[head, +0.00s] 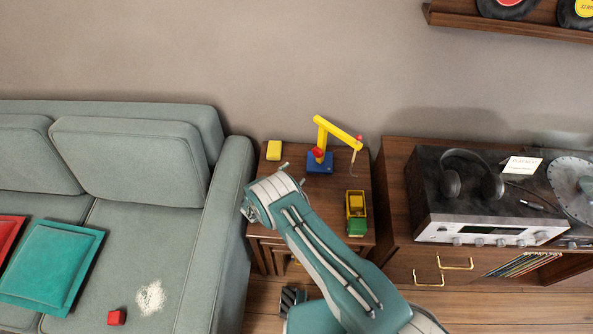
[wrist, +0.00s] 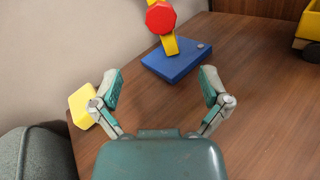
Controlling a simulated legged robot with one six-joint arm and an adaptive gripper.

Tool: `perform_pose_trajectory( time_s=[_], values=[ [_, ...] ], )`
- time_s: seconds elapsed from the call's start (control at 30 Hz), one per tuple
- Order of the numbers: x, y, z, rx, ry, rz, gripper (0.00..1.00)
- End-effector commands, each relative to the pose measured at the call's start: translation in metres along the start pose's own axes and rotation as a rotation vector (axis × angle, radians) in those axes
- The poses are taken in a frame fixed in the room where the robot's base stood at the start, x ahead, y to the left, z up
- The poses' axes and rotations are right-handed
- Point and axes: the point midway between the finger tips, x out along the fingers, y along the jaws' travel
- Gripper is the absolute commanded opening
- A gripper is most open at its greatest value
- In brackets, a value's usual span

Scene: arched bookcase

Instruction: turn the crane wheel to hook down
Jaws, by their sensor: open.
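A toy crane stands on the wooden side table (head: 284,164), with a blue base (head: 320,163), a yellow arm (head: 335,129) and a red wheel (head: 317,152). A hook on a line (head: 354,157) hangs from the arm's right end. In the wrist view the red wheel (wrist: 160,17) is at the top, on the yellow post above the blue base (wrist: 176,63). My gripper (wrist: 161,85) is open and empty, its fingers apart on the near side of the base, short of the wheel. The hook is outside the wrist view. My arm covers the table's front in the head view.
A yellow block (head: 274,150) lies at the table's back left; it also shows left of my gripper in the wrist view (wrist: 84,106). A yellow and green toy truck (head: 356,213) stands at the right. A sofa (head: 228,200) borders the left, and a cabinet with a stereo (head: 480,205) the right.

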Motion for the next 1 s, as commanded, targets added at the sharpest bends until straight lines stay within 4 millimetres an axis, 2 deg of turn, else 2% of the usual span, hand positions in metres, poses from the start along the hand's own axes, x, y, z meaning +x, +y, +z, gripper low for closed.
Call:
perform_pose_trajectory(
  time_s=[0.13,0.3,0.47,0.9,1.0],
  values=[
    [0.001,-0.001,0.001,-0.025,0.001,0.005,0.96],
    [0.008,-0.009,0.005,-0.248,0.009,0.056,0.96],
    [0.017,-0.011,0.005,-0.312,0.009,0.072,0.96],
    [0.093,-0.006,0.004,-0.307,0.008,0.071,0.96],
    [0.106,-0.004,0.003,-0.308,0.009,0.071,0.96]
  ],
)
